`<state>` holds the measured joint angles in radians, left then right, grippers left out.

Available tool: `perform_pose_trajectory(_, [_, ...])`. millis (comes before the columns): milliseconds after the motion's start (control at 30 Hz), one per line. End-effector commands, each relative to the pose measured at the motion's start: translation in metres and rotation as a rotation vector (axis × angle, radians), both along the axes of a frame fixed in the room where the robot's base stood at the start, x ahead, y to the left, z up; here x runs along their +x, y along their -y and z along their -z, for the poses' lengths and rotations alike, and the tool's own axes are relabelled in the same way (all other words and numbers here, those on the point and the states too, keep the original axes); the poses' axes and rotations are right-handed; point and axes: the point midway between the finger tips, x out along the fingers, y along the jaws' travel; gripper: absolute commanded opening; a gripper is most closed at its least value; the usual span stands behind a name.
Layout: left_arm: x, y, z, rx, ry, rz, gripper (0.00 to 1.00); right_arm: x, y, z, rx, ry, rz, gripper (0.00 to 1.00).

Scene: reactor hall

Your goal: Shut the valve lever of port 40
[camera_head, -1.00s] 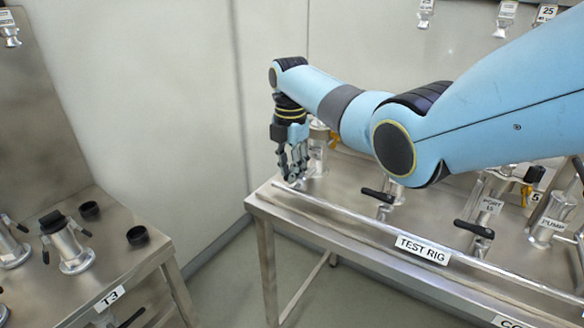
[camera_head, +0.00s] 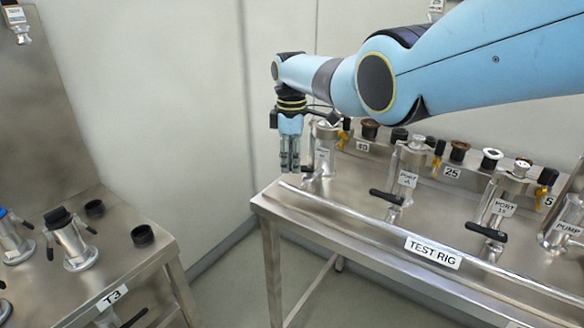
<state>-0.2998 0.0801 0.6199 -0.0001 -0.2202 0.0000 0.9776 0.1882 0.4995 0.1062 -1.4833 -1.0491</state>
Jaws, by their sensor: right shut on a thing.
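My right gripper (camera_head: 289,160) hangs with its fingers down at the left end of the test rig bench. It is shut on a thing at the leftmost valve. That valve (camera_head: 325,152) is a steel upright body with a label too small to read. A plate reading about "40" (camera_head: 362,147) stands behind it to the right. Its lever is mostly hidden by the fingers, so I cannot tell its angle. My left gripper is not in view.
The test rig bench (camera_head: 352,217) carries more valves to the right, with black levers (camera_head: 387,197) and (camera_head: 486,231) sticking out to the left. A second bench marked T3 (camera_head: 112,298) stands at the left. Open floor lies between the benches.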

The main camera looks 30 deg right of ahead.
Motion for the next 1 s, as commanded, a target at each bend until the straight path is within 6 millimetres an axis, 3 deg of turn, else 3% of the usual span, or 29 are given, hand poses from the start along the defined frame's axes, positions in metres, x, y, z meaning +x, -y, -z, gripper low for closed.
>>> perform_pose_trajectory(500, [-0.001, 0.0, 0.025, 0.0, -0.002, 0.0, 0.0, 0.012, 0.014, 0.0, -0.002, 0.003, 0.396, 0.0])
perform_pose_trajectory(1000, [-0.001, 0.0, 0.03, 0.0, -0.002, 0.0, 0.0, 0.013, 0.018, -0.001, -0.002, 0.003, 0.508, 0.0])
